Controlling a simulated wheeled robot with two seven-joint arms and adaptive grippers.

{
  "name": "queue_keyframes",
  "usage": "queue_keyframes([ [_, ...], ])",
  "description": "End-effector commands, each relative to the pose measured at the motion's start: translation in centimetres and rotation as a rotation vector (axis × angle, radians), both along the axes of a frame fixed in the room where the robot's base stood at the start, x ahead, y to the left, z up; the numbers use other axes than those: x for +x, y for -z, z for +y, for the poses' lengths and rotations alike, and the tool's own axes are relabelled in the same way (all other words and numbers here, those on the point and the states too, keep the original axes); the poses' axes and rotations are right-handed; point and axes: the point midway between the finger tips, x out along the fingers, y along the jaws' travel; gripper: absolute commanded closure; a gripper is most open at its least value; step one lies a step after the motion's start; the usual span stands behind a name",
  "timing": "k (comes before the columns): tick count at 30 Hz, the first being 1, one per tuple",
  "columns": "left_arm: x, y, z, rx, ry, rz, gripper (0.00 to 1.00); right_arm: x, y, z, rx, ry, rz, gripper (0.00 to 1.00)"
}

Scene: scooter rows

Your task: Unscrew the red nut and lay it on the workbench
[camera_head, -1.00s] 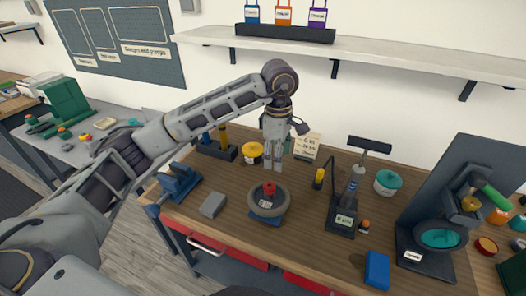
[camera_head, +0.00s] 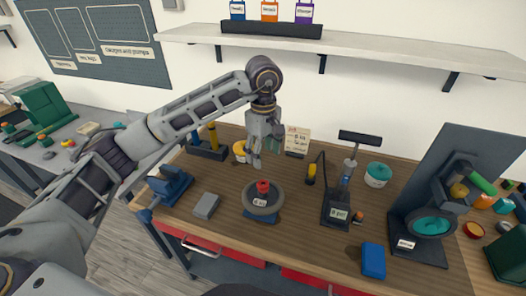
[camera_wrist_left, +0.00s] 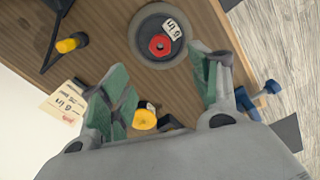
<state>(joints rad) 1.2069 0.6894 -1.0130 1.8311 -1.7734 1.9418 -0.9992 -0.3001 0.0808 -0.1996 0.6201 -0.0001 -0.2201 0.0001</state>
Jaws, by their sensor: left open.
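The red nut (camera_head: 263,186) sits at the centre of a grey wheel (camera_head: 248,203) that lies flat on a blue stand on the workbench (camera_head: 300,238). A small white label is on the wheel beside the nut. My left gripper (camera_head: 256,162) is open and empty, pointing down above and a little behind the nut. In the left wrist view the nut (camera_wrist_left: 159,45) shows beyond the fingers, between and apart from them. My right gripper is not in view.
A grey block (camera_head: 206,205) and a blue vise (camera_head: 170,185) stand left of the wheel. A pump (camera_head: 340,205) and a blue box (camera_head: 374,261) are to the right. A yellow-topped pot (camera_head: 240,151) and a card (camera_head: 297,140) are behind. A shelf (camera_head: 350,52) hangs above.

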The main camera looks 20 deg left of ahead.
Motion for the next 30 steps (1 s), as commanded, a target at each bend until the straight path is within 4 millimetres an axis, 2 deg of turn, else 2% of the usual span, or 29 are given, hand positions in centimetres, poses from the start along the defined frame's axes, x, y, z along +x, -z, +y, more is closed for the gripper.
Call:
queue_keyframes([
  [6,0.0,0.0,0.0,0.0,0.051,0.0,0.38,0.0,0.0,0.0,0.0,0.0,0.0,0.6],
  [19,0.0,0.3,0.0,0.0,0.049,0.001,0.38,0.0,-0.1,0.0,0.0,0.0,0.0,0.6],
  [30,-0.1,3.2,0.0,0.001,0.049,0.003,0.38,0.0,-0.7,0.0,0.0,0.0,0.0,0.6],
])
